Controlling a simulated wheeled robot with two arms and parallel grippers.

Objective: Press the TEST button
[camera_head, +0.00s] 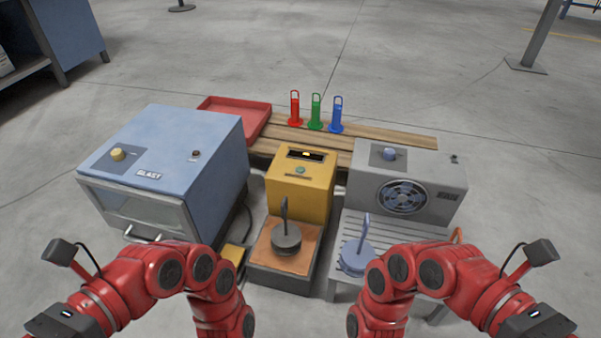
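Nothing touches the button. My two red arms come in at the lower left and lower right and bend down out of the picture. Both grippers are out of view.
The blue cabinet (211,142) is marked BLAST. The fan unit (448,188) stands at right. Red, green and blue handled pieces and a red tray (250,110) are behind.

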